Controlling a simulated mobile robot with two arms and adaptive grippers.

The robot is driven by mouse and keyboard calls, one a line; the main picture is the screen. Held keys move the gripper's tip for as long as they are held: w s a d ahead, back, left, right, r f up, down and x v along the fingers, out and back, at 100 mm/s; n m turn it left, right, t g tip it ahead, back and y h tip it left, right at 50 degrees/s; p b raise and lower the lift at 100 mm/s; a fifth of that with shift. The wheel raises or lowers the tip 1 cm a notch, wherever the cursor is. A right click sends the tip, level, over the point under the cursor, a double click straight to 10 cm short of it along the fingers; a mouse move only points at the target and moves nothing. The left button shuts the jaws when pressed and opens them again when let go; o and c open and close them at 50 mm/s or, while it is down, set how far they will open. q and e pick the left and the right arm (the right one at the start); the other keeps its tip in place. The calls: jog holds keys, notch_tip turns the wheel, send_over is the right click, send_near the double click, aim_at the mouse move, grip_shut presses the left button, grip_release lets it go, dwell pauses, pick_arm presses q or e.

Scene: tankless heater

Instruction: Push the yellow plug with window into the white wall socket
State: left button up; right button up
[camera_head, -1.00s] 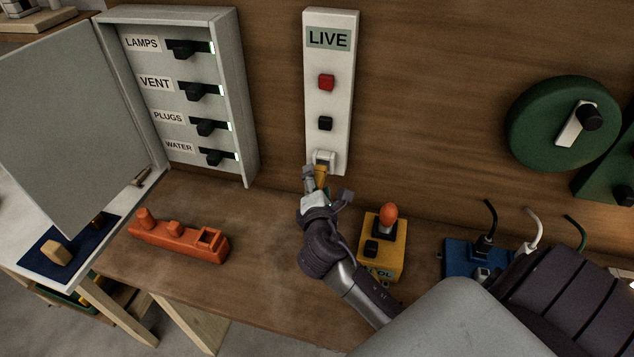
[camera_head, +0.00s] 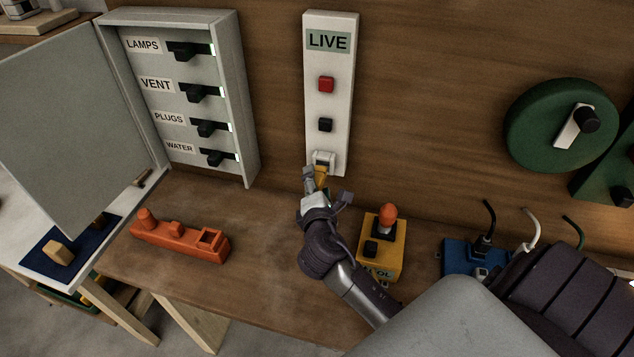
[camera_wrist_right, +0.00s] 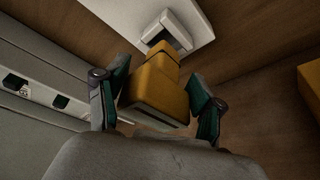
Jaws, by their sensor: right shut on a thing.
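The yellow plug (camera_wrist_right: 157,84) is between the green-padded fingers of my right gripper (camera_wrist_right: 158,105), which is shut on it. In the head view the plug (camera_head: 321,173) shows only as a small yellow patch; my right gripper (camera_head: 317,185) hides most of it. The white wall socket (camera_head: 323,160) is at the bottom of the white LIVE panel. In the wrist view the plug's front end is right at the dark opening of the socket (camera_wrist_right: 167,30); I cannot tell how far it is in. The plug's window cannot be made out. My left gripper is not in view.
The LIVE panel (camera_head: 329,70) has a red and a black button. A grey breaker box (camera_head: 247,110) with its door open is to the left. An orange tool-like object (camera_head: 180,240) and a yellow box with an orange knob (camera_head: 385,245) lie on the bench (camera_head: 265,290).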

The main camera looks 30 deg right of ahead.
aim_at(321, 174)
jog(key=shift+w+d+p, duration=0.4)
jog(key=shift+w+d, duration=0.8)
jog(key=shift+d, duration=0.25)
dwell(0.4)
jog(key=o, duration=1.8)
jog(key=shift+c, duration=0.2)
jog(key=shift+s+a, duration=0.15)
jog(key=shift+s, duration=0.05)
jog(key=v, duration=1.1)
jog(key=shift+s+a, duration=0.15)
jog(key=shift+s, duration=0.1)
